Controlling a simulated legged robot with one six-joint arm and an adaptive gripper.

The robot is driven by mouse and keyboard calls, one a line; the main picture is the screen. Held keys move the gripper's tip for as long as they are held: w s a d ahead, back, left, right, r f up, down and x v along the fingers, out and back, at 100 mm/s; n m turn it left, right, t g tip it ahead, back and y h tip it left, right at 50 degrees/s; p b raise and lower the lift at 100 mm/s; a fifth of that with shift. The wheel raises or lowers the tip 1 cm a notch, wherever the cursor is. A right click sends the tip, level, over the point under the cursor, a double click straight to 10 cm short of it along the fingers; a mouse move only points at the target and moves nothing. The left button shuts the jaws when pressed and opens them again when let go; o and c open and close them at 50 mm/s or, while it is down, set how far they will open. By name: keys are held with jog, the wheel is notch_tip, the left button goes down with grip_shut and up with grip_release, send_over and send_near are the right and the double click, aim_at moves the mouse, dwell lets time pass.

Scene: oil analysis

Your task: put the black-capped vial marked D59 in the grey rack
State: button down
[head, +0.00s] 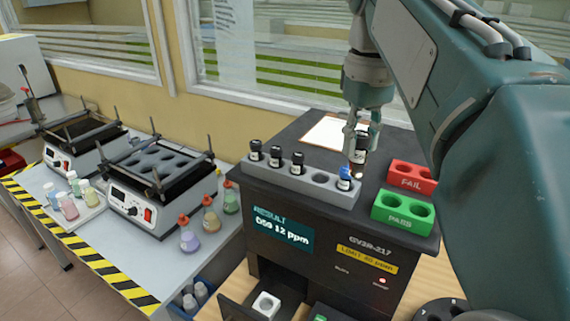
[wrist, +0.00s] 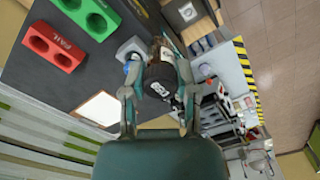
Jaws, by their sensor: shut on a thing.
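My gripper (head: 361,138) is shut on a dark, black-capped vial (head: 358,157) above the right end of the grey rack, on top of the black analyser. In the wrist view, my gripper (wrist: 157,85) has a finger on each side of the vial's black cap (wrist: 158,78), whose white marking looks like D59. The grey rack (head: 285,181) holds three black-capped vials (head: 275,157) on the left and a blue-capped vial (head: 345,178) at its right end. One empty hole (head: 320,178) shows between them. The held vial's lower end is close to the blue cap; contact is unclear.
A red FAIL block (head: 411,178) and a green PASS block (head: 402,212), both with empty holes, stand right of the rack. The analyser screen (head: 282,231) reads D59 12 ppm. A drawer (head: 240,305) is open below. A white sheet (head: 328,133) lies behind the rack.

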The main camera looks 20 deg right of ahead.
jog(key=w+f, duration=0.3)
jog(key=w, duration=0.1)
jog(key=w+d+f, duration=0.1)
jog(key=w+f, duration=0.2)
jog(key=w, duration=0.1)
jog(key=w+d+f, duration=0.1)
jog(key=w+f, duration=0.2)
jog(key=w, duration=0.2)
jog(key=shift+w+f, duration=0.1)
jog(key=shift+f, duration=0.05)
jog(key=shift+w+f, duration=0.2)
jog(key=shift+f, duration=0.75)
jog(key=shift+w+f, duration=0.15)
jog(key=shift+f, duration=0.75)
jog(key=shift+c, duration=1.9)
grip_release()
jog(key=shift+f, duration=0.1)
notch_tip(320, 180, up, 12)
